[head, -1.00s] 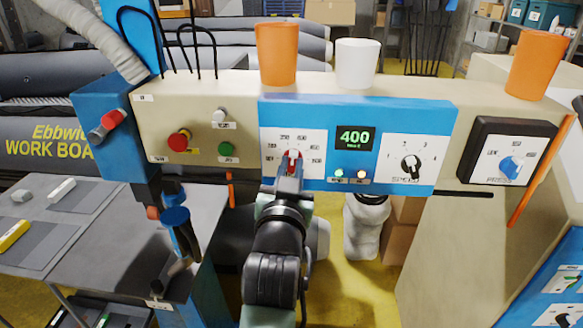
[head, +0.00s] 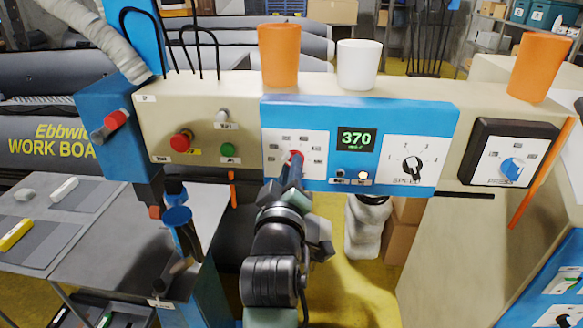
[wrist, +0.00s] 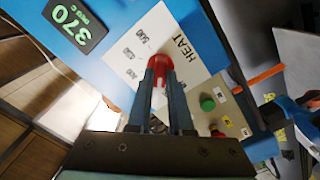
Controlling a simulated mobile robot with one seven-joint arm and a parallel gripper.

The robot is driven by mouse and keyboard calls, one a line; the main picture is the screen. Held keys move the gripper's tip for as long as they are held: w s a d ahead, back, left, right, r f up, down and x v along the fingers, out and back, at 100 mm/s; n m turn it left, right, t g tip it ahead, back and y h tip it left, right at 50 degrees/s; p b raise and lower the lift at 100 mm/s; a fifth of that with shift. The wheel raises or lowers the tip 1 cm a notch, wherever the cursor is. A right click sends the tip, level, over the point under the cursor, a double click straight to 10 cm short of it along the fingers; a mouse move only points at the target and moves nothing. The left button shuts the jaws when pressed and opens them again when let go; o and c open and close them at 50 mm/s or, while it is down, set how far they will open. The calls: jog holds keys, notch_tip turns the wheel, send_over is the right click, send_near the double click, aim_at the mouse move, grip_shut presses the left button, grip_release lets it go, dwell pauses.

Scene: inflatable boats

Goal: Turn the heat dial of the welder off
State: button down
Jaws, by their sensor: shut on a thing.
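The heat dial (head: 296,156) is a red knob on a white scale plate at the left of the welder's blue panel (head: 360,103). In the wrist view the red knob (wrist: 159,64) sits between my fingertips, beside the printed word HEAT. My gripper (head: 291,174) is shut on the knob from the front, and the wrist is rolled. The fingers and knob hide part of the scale, so I cannot read the dial's exact setting. The green display (head: 357,139) reads 370. Below it, the left lamp (head: 340,174) is dark and the right lamp (head: 363,175) is lit.
The black speed knob (head: 412,167) is right of the display, and a blue pressure knob (head: 512,167) is farther right. A red button (head: 181,142) and a green button (head: 228,150) are to the left. Orange and white cups stand on top of the welder.

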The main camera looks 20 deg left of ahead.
jog(key=n, duration=0.5)
jog(key=n+p, duration=0.1)
jog(key=n, duration=0.4)
jog(key=shift+f+n, duration=0.2)
jog(key=shift+n, duration=0.1)
dwell(0.4)
jog(key=c, duration=0.8)
grip_release()
